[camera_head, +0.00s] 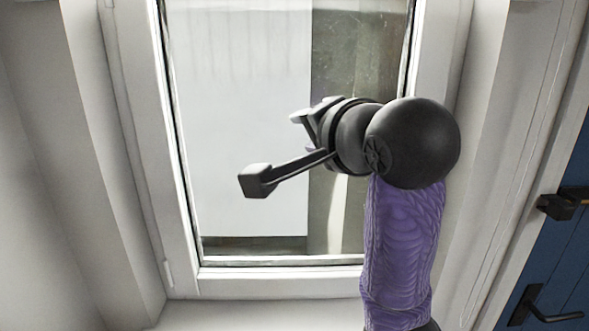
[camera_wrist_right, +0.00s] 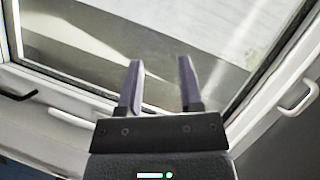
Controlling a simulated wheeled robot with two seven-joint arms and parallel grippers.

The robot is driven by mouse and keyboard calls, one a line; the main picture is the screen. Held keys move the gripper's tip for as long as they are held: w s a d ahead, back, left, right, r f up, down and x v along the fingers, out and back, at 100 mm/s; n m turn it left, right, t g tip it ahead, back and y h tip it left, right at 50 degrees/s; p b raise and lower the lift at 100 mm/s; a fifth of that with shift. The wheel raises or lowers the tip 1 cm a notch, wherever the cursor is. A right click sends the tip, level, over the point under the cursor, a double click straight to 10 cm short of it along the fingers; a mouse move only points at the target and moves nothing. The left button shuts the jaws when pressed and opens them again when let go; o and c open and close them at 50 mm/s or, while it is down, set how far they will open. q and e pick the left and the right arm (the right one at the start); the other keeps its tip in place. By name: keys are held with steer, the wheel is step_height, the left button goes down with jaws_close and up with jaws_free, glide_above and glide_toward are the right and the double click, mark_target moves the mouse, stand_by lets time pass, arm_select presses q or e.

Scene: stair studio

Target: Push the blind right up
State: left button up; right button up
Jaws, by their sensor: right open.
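I cannot make out a blind for certain in either view. The window (camera_head: 240,120) fills the middle of the head view, with a white frame and glass. My right gripper (camera_head: 298,118) is in front of the glass, partly hidden behind my own wrist. In the right wrist view my right gripper (camera_wrist_right: 160,75) has its two purple-grey fingers apart with nothing between them. The window glass (camera_wrist_right: 90,45) and its white frame lie beyond the fingers. Whether the fingers touch anything cannot be told. My left gripper is not in view.
White walls (camera_head: 30,150) flank the window, and a white sill (camera_head: 250,315) runs below it. A blue door (camera_head: 560,240) with a black handle (camera_head: 540,308) stands at the right. A white handle (camera_wrist_right: 298,98) shows at the right of the wrist view.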

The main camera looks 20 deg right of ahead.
steer(key=s+r+m+t+y, duration=0.1)
steer(key=s+r+m+t, duration=0.15)
steer(key=r, duration=0.55)
steer(key=s+r+m+t, duration=0.15)
steer(key=s+r, duration=0.25)
steer(key=r, duration=0.5)
steer(key=w+a+p, duration=0.1)
steer(key=w+p, duration=0.2)
steer(key=w, duration=0.6)
steer(key=shift+r+p, duration=0.3)
steer(key=shift+r, duration=0.15)
steer(key=shift+w, duration=0.1)
jaws_close()
